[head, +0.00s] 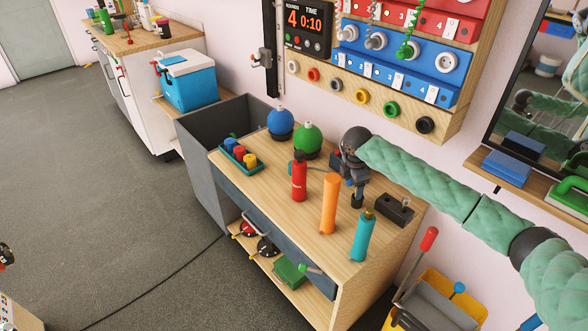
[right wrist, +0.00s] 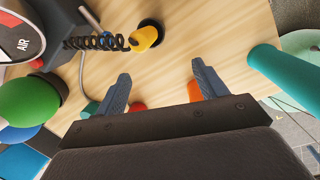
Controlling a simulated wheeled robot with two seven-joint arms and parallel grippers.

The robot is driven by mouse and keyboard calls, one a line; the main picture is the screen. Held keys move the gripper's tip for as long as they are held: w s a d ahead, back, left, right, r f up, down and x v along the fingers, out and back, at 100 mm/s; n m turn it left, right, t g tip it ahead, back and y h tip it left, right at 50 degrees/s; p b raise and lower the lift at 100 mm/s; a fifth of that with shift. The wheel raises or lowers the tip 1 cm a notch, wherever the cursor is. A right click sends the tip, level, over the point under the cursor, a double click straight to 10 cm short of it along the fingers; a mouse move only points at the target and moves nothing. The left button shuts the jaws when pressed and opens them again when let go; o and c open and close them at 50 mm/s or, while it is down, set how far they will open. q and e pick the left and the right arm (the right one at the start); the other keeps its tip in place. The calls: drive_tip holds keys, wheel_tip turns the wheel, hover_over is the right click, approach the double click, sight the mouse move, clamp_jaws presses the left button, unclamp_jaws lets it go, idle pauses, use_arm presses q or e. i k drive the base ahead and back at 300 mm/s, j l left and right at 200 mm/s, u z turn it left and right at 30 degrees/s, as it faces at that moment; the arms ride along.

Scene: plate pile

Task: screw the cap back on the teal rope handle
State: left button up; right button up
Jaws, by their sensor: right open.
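The teal rope handle (head: 362,238) stands upright on the wooden bench near its front right corner. A small brownish stub shows at its top, with no teal cap seen on it. Part of the teal handle also shows at the right of the right wrist view (right wrist: 285,62). My right gripper (head: 357,198) is over the bench, behind and slightly left of the teal handle. Its two fingers are apart and empty in the right wrist view (right wrist: 160,76). I cannot pick out a loose cap for certain.
An orange handle (head: 329,204) and a red bottle (head: 299,178) stand left of the teal handle. A black block (head: 395,209) lies to its right. Green (head: 307,140) and blue (head: 280,123) round objects and a small tray (head: 226,152) are farther left. The front middle is clear.

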sight(363, 236)
drive_tip(key=i+j, duration=0.8)
drive_tip(key=j, duration=0.1)
